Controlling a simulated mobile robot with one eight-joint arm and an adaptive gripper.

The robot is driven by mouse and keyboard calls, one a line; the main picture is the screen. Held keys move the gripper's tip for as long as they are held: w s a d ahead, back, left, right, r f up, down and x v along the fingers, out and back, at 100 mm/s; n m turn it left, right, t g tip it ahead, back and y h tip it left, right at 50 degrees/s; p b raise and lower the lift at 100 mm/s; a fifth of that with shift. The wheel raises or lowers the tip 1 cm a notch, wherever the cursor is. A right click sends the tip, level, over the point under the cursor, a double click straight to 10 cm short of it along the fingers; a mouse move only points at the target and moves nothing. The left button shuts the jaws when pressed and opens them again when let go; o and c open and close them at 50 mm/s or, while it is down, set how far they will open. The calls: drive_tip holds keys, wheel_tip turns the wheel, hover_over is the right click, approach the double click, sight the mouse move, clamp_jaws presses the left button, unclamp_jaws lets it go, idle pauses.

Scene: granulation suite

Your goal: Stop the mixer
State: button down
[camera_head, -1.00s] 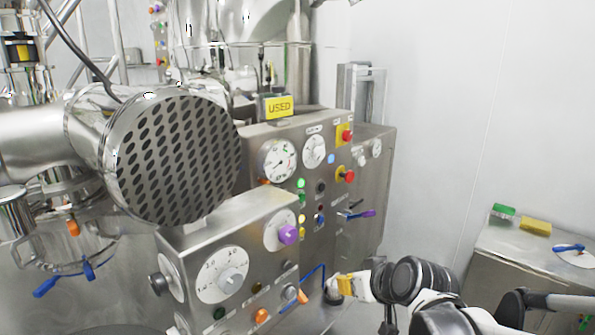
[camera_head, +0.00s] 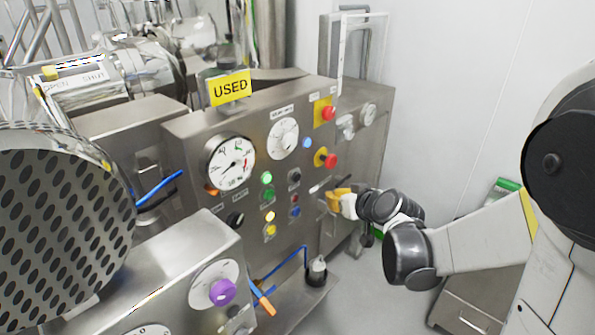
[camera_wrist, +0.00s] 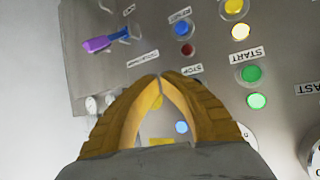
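A STOP label (camera_wrist: 192,70) shows next to my right finger in the wrist view. The button belonging to it seems hidden behind that finger; in the head view a black button (camera_head: 294,177) sits right of the green lights. My gripper (camera_wrist: 160,78) has yellow fingers with their tips together and nothing visible between the tips. In the head view my gripper (camera_head: 333,197) is right of the buttons; I cannot tell whether it touches the panel.
Two red mushroom buttons, an upper one (camera_head: 327,113) and a lower one (camera_head: 331,160), sit on yellow plates above my gripper. A purple-handled lever (camera_wrist: 107,42) sticks out near my gripper. A perforated steel drum (camera_head: 60,215) fills the left. A low cabinet (camera_head: 478,305) stands right.

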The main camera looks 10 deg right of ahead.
sight(296, 177)
drive_tip(key=shift+s+a, duration=0.1)
drive_tip(key=shift+s, duration=0.05)
drive_tip(key=shift+w+a, duration=0.85)
drive_tip(key=shift+w, duration=0.35)
drive_tip(key=shift+w+a, duration=0.85)
drive_tip(key=shift+w, duration=0.4)
drive_tip(key=shift+w+a, duration=0.85)
drive_tip(key=shift+w, duration=0.35)
drive_tip(key=shift+w+a, duration=0.1)
drive_tip(key=shift+w+a, duration=0.15)
drive_tip(key=shift+w, duration=0.1)
drive_tip(key=shift+w+a+b, duration=0.25)
drive_tip(key=shift+w+b, duration=0.05)
drive_tip(key=shift+s, duration=0.1)
drive_tip(key=shift+s+d, duration=0.5)
drive_tip(key=shift+s, duration=0.1)
